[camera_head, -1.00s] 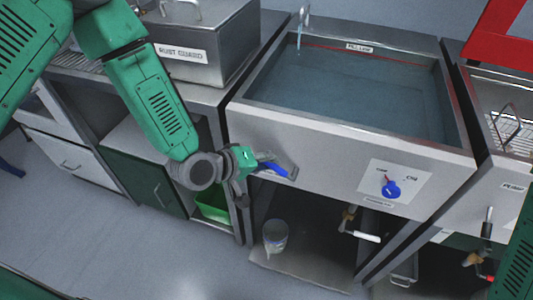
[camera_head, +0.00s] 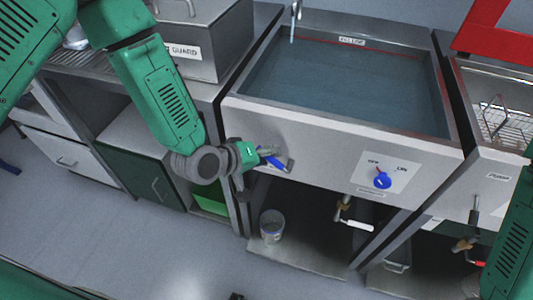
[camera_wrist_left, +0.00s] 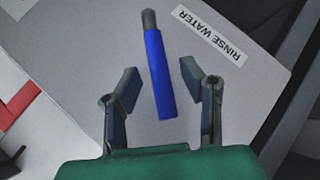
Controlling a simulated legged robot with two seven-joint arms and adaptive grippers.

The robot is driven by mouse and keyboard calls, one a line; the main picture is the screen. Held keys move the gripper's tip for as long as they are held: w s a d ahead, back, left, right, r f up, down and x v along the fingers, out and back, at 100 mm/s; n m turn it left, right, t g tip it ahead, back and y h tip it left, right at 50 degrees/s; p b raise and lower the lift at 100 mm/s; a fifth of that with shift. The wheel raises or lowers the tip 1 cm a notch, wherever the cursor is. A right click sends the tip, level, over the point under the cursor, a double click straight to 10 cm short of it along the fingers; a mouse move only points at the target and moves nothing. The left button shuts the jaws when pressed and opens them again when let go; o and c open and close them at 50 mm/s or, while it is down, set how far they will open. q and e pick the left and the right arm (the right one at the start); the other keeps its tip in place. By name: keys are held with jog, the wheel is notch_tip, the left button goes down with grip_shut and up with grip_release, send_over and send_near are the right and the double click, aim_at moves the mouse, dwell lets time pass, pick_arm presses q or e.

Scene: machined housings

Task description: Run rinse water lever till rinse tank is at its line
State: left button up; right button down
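The rinse water lever is a blue-sleeved bar on a grey stem (camera_wrist_left: 160,75), beside a RINSE WATER label (camera_wrist_left: 210,35). In the head view the lever (camera_head: 274,161) is on the tank's front panel, at the left. My left gripper (camera_wrist_left: 158,75) has its fingers apart, one on each side of the blue sleeve, with gaps visible. In the head view my left gripper (camera_head: 262,157) is at the lever. The rinse tank (camera_head: 300,130) holds bluish water (camera_head: 350,85), its surface close below the red fill line (camera_head: 335,42). A thin stream shows under the spout (camera_head: 295,15). My right gripper is out of view.
A blue knob (camera_head: 382,180) sits on the tank's front panel at the right. A bucket (camera_head: 272,225) and a white-handled valve (camera_head: 355,225) are below the tank. A grey lidded box (camera_head: 205,45) stands left. A wire basket (camera_head: 500,120) lies in the right-hand basin.

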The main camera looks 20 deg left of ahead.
pick_arm(q)
jog(key=shift+w, duration=0.1)
jog(key=shift+a+r, duration=0.1)
jog(key=shift+r, duration=0.05)
jog(key=v, duration=1.1)
jog(key=shift+s+r, duration=0.15)
jog(key=shift+s, duration=0.2)
dwell(1.7)
